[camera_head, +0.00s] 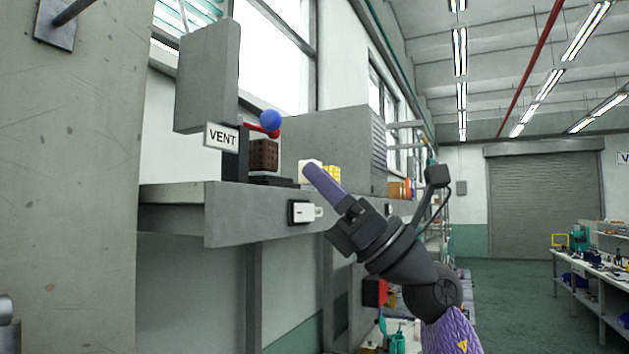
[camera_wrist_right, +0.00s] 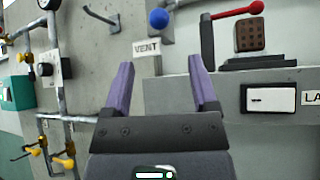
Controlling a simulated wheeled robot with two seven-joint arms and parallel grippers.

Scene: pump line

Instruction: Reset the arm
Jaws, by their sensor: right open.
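My right gripper (camera_head: 309,172) reaches up from the lower right in the head view, its purple finger in front of the grey ledge (camera_head: 228,228). In the right wrist view my right gripper (camera_wrist_right: 161,80) shows two purple fingers spread wide, with nothing between them. Past the fingers are the VENT sign (camera_wrist_right: 147,48) and a blue ball knob (camera_wrist_right: 158,18). The sign (camera_head: 222,136) and the knob (camera_head: 270,120) also show in the head view. My left gripper is not in view.
A red lever (camera_wrist_right: 238,11) on a black stand is beside a brown perforated block (camera_wrist_right: 249,35). A white switch (camera_head: 302,212) is on the ledge front. Pipes and yellow valves (camera_wrist_right: 64,162) are left in the wrist view. Open floor (camera_head: 510,290) lies right.

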